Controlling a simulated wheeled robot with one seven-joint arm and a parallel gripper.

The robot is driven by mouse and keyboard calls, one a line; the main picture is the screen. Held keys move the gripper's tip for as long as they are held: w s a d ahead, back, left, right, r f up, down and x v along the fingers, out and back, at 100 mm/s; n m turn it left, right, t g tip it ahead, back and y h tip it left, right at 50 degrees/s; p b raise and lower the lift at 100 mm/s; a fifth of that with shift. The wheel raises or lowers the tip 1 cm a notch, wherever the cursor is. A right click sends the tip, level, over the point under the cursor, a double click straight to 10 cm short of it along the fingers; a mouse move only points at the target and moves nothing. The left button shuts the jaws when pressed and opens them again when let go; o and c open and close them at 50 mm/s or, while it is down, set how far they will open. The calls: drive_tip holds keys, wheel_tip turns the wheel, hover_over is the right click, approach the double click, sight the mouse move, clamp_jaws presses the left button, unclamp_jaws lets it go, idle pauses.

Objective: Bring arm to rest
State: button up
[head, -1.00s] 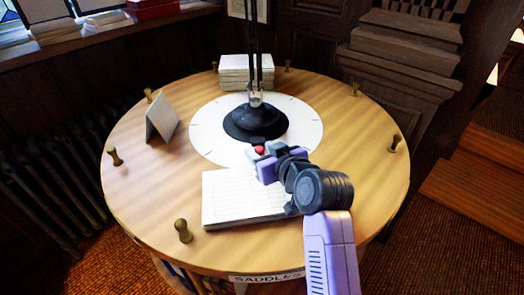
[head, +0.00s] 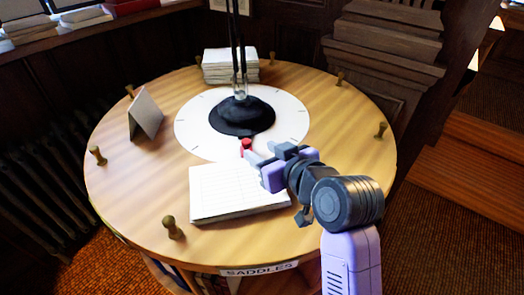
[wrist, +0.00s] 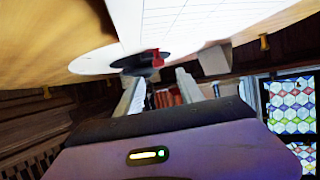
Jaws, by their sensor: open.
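My gripper (head: 260,157) is at the end of my purple and dark grey arm, above the round wooden table (head: 330,190). In the wrist view its two pale fingers (wrist: 160,88) are spread with nothing held between them. A small red piece (head: 246,147) stands at the front edge of the black lamp base (head: 242,118), just beyond the fingertips in the head view. The red piece also shows in the wrist view (wrist: 157,57), apart from the fingers.
A white ruled pad (head: 225,192) lies in front of the lamp, left of my arm. A stack of paper (head: 231,66) sits at the back and a folded card (head: 146,115) stands at left. Several brass-coloured pegs (head: 173,228) stand around the rim.

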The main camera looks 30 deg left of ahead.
drive_tip(key=shift+r, duration=0.1)
drive_tip(key=w+d+r+m+t+y, duration=0.1)
drive_tip(key=w+d+r+m+t, duration=0.2)
drive_tip(key=d+r+t, duration=0.2)
drive_tip(key=s+d+f+m+t, duration=0.1)
drive_tip(key=d, duration=0.2)
drive_tip(key=s+d+f+m+t+h, duration=0.1)
drive_tip(key=d+f+t, duration=0.1)
drive_tip(key=d, duration=0.2)
drive_tip(key=s+d+f+m+t+h, duration=0.1)
drive_tip(key=d+m, duration=0.1)
drive_tip(key=d, duration=0.2)
drive_tip(key=shift+f+t, duration=0.25)
drive_tip(key=shift+t, duration=0.05)
drive_tip(key=s+d+f+m+t+h, duration=0.15)
drive_tip(key=s+d+f+h, duration=0.25)
drive_tip(key=s+d, duration=0.65)
drive_tip(key=s+d+f+m+t+h, duration=0.1)
drive_tip(key=s+d+f+m+h, duration=0.25)
drive_tip(key=s+d, duration=0.75)
drive_tip(key=s+d+f+g+h, duration=0.1)
drive_tip(key=s+d, duration=0.2)
drive_tip(key=s, duration=0.3)
drive_tip(key=s+d+f+g+h, duration=0.2)
drive_tip(key=s+d, duration=0.2)
drive_tip(key=s, duration=0.3)
drive_tip(key=shift+s+d+f+m, duration=0.25)
drive_tip(key=shift+s+m, duration=0.05)
